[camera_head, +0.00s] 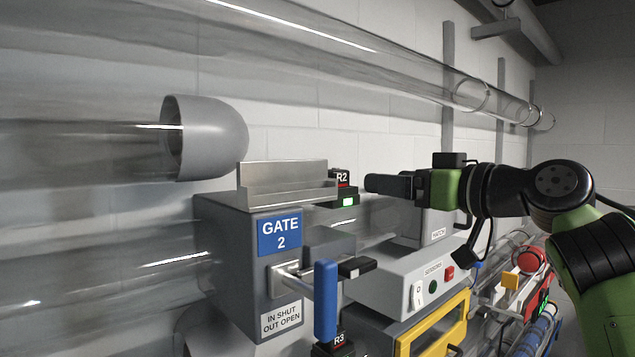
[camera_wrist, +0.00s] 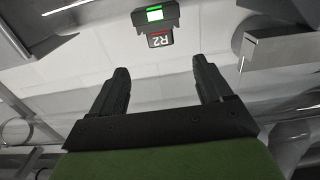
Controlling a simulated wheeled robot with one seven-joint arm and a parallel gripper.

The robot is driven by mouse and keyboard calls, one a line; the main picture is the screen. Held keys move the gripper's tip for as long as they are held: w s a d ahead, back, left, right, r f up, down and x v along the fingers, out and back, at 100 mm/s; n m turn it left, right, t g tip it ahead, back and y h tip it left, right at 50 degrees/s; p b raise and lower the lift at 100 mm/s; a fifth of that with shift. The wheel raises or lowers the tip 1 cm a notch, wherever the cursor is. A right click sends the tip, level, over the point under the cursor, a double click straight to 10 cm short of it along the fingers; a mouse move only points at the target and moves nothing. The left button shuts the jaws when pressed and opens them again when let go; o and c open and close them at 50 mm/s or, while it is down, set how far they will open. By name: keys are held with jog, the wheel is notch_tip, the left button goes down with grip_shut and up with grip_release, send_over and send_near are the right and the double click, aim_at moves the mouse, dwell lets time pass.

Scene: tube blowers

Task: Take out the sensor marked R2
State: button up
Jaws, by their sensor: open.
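The sensor marked R2 (camera_head: 342,178) is a small black block with white lettering and a red line. It sits upright at the right end of a metal bracket on the gate 2 box, in a black base with a lit green light (camera_head: 348,201). In the wrist view the R2 sensor (camera_wrist: 160,38) appears upside down, ahead of the fingers and roughly centred between them. My gripper (camera_head: 370,184) is just to the right of the sensor, at about its height. In the wrist view my gripper (camera_wrist: 162,75) has its two fingers apart with nothing between them.
The grey gate 2 box (camera_head: 232,262) has a blue handle (camera_head: 325,300) at its front. A sensor marked R3 (camera_head: 338,342) is below. A grey sensors control box (camera_head: 415,278) and a yellow frame (camera_head: 420,335) lie lower right. Clear tubes run along the wall.

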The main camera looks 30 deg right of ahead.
aim_at(342, 172)
jog(key=w+p, duration=0.1)
jog(key=w, duration=0.2)
jog(key=w+a+p, duration=0.1)
jog(key=w, duration=0.2)
jog(key=w+p, duration=0.1)
jog(key=w, duration=0.2)
jog(key=shift+a+r, duration=0.2)
jog(key=shift+r, duration=0.05)
jog(key=w+p, duration=0.2)
jog(key=w, duration=0.1)
jog(key=w+p, duration=0.1)
jog(key=w, duration=0.1)
jog(key=shift+w+a+r+p, duration=0.1)
jog(key=shift+a+r+p, duration=0.1)
jog(key=shift+a+p, duration=0.15)
jog(key=shift+w+f, duration=0.1)
jog(key=shift+s, duration=0.3)
jog(key=shift+c, duration=2.1)
jog(key=c, duration=0.6)
